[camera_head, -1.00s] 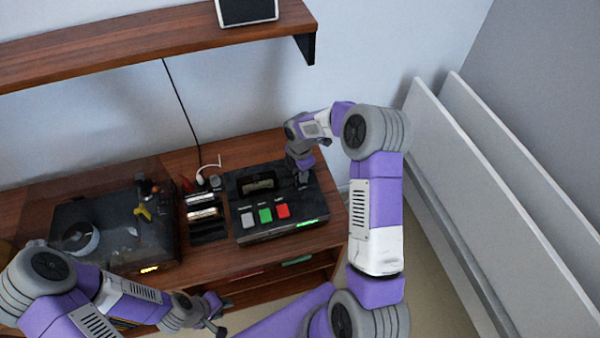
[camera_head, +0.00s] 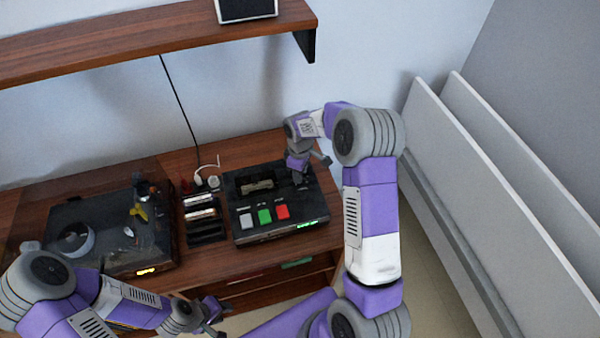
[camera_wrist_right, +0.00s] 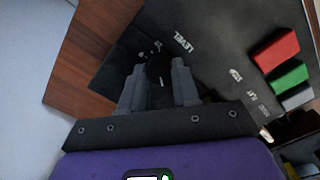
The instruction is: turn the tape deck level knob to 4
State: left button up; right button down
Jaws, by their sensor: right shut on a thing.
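The black tape deck (camera_head: 240,205) stands on the wooden cabinet, with grey, green and red buttons on its front. Its dark level knob (camera_wrist_right: 159,70) shows in the right wrist view beside the white "LEVEL" lettering, with a short white mark on it. The scale figures around it are too small and partly hidden to read. My right gripper (camera_wrist_right: 158,88) is shut on the knob, one finger on each side; in the head view it is over the deck's right part (camera_head: 301,182). My left gripper (camera_head: 218,322) is low in front of the cabinet, its fingers too small to judge.
A turntable under a clear cover (camera_head: 100,235) stands left of the deck. A rack of cassettes (camera_head: 203,215) lies between them. A wooden shelf (camera_head: 140,45) hangs above. White panels (camera_head: 500,190) lean at the right wall.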

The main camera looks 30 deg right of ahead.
jog(key=m, duration=0.4)
jog(key=shift+m, duration=0.4)
dwell(0.4)
jog(key=c, duration=0.8)
grip_release()
notch_tip(320, 180, up, 8)
jog(key=shift+f, duration=0.15)
